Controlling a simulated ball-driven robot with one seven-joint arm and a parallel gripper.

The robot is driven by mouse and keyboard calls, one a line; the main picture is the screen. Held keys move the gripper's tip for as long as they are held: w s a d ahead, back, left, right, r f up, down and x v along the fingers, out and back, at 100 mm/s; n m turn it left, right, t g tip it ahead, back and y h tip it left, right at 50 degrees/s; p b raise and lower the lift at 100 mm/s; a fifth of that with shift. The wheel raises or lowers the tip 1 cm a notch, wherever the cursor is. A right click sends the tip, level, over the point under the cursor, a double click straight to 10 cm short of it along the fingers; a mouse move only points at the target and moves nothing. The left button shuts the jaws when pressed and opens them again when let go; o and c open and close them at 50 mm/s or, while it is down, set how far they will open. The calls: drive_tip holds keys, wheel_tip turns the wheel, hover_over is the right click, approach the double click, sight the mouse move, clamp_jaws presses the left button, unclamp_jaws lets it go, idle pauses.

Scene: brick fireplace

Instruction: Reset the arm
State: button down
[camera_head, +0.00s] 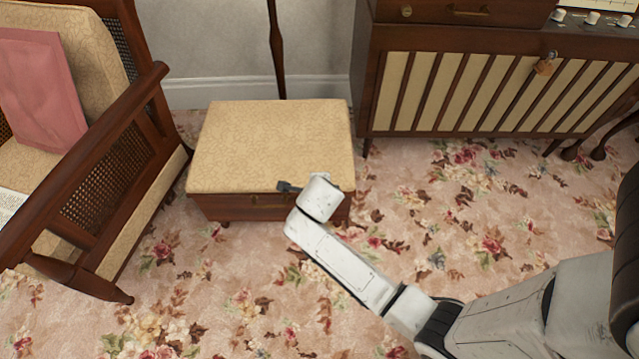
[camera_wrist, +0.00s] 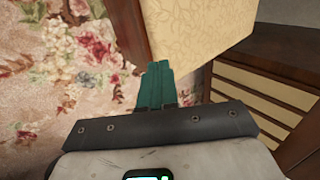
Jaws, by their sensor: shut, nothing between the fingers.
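My arm reaches from the lower right of the head view toward the front of a low footstool (camera_head: 270,140) with a cream patterned top. My gripper (camera_head: 284,187) is at the arm's end, by the stool's front right edge, and looks small and dark there. In the wrist view my gripper's teal fingers (camera_wrist: 156,84) are together with nothing between them. They point toward the stool's cream top (camera_wrist: 195,30). I cannot tell whether the gripper touches the stool.
A wooden armchair (camera_head: 115,185) with a pink cushion (camera_head: 42,90) stands at the left. A wooden cabinet (camera_head: 455,92) with slatted cream panels stands at the back right. A thin dark post rises behind the stool. Floral carpet (camera_head: 220,310) lies open in front.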

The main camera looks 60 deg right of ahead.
drive_tip(key=shift+s+a+r, duration=0.2)
drive_tip(key=shift+a+r, duration=0.05)
drive_tip(key=shift+r, duration=0.3)
drive_tip(key=s+a+r+n+g+y, duration=0.15)
drive_tip(key=s+a+n, duration=0.25)
drive_tip(key=s+n, duration=0.4)
drive_tip(key=s+a+r+n+g+y, duration=0.1)
drive_tip(key=s+a+r+n+y, duration=0.25)
drive_tip(key=n, duration=0.75)
drive_tip(key=s+a+r+n+g+y, duration=0.1)
drive_tip(key=s+a+n, duration=0.4)
drive_tip(key=s+n, duration=0.35)
wheel_tip(320, 180, up, 22)
drive_tip(key=p, duration=2.2)
drive_tip(key=shift+w+n, duration=0.35)
drive_tip(key=shift+n, duration=0.1)
